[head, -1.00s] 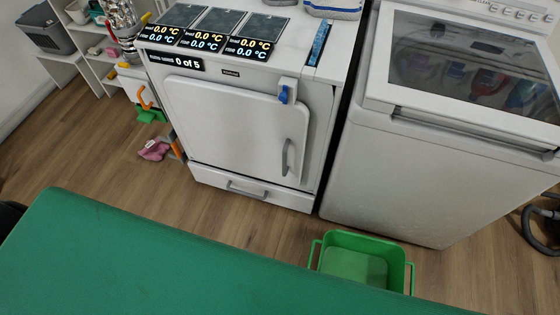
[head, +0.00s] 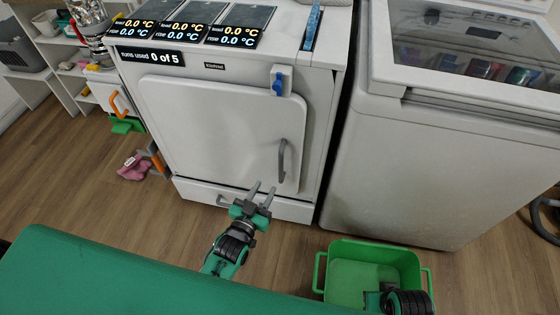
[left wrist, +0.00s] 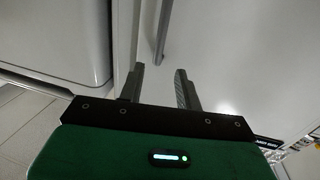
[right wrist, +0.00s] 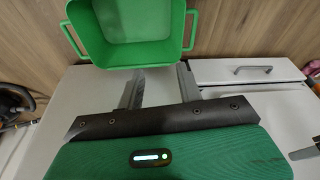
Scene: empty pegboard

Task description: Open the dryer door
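The white dryer door (head: 210,130) is shut in the head view. Its grey vertical handle (head: 282,160) is on the door's right side. A blue latch piece (head: 278,84) sits above, at the door's top right corner. My left gripper (head: 263,189) is open and empty, below and slightly left of the handle in the head view. In the left wrist view, the handle (left wrist: 162,35) shows beyond the open fingers (left wrist: 159,75), apart from them. My right gripper (right wrist: 160,72) is open and empty in the right wrist view; its fingertips do not show in the head view.
A green bin (head: 420,262) stands on the floor at lower right; it also shows in the right wrist view (right wrist: 138,58). A white top-loading washer (head: 400,165) stands right of the dryer. A drawer handle (head: 222,201) lies below the door. Pink items (head: 133,168) lie left.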

